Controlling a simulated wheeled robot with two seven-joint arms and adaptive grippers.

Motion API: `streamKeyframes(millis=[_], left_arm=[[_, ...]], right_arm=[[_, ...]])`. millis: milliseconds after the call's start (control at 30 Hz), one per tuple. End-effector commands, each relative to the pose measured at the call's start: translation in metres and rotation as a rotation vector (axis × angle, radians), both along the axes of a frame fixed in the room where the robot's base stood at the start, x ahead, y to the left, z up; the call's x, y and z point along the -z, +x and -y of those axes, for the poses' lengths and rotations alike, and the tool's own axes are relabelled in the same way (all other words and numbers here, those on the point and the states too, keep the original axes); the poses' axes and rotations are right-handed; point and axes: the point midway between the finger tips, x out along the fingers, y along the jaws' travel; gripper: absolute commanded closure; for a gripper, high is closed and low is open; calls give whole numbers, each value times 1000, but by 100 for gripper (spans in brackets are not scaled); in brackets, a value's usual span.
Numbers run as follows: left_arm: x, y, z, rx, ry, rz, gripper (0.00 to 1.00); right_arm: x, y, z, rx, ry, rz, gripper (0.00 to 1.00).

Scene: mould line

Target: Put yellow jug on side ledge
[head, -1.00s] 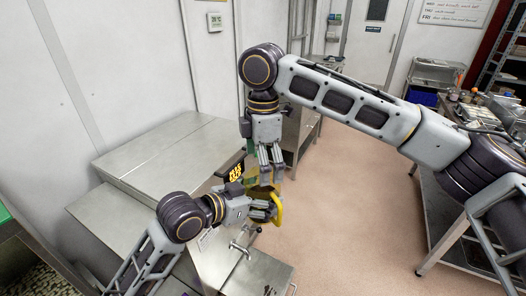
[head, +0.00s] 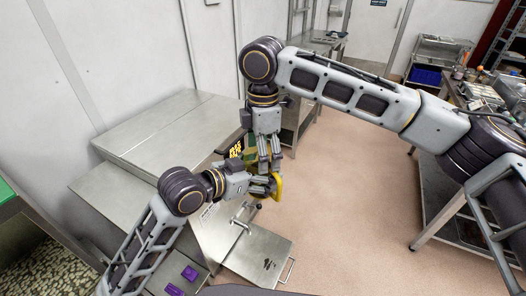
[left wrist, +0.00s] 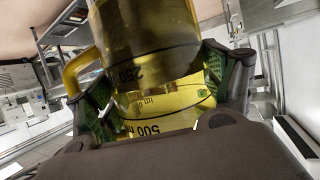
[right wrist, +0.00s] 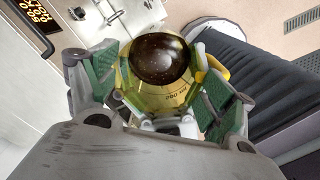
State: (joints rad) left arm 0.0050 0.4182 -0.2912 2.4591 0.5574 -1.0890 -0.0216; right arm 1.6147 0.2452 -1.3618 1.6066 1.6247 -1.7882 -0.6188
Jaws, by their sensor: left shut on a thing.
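The yellow jug (head: 277,186) is see-through with dark contents. In the head view it is mostly hidden behind the grippers. My left gripper (head: 262,185) is shut on it from the side; the left wrist view shows the green pads against the jug (left wrist: 150,110), with its handle at left. My right gripper (head: 270,158) points down over the jug. In the right wrist view its fingers (right wrist: 158,95) stand apart on either side of the jug (right wrist: 172,93), with gaps visible. I look down onto its dark round opening. Which steel surface is the side ledge is unclear.
A stepped steel bench (head: 175,125) stands at left. A steel panel with a handle (head: 262,250) and a tap-like fitting (head: 240,223) lie below the jug. A black display (head: 236,150) is close behind the grippers. Purple pieces (head: 189,273) lie at lower left.

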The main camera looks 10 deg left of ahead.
Motion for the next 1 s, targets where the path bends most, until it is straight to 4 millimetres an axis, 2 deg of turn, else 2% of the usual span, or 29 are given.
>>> streamKeyframes(millis=[33,267,300,433,833,1000], left_arm=[[-3,-1,1,1,-5,5,65],[-4,-1,1,2,-7,7,65],[-4,-1,1,2,-7,7,17],[-4,-1,1,2,-7,7,1],[-3,-2,2,5,-10,5,0],[3,-4,-2,10,-21,-11,0]], right_arm=[[0,0,0,0,0,1,32],[1,0,0,0,0,1,62],[0,1,0,0,1,2,65],[0,1,0,1,1,2,65],[0,1,-1,1,2,2,65],[0,1,-1,1,2,2,65]])
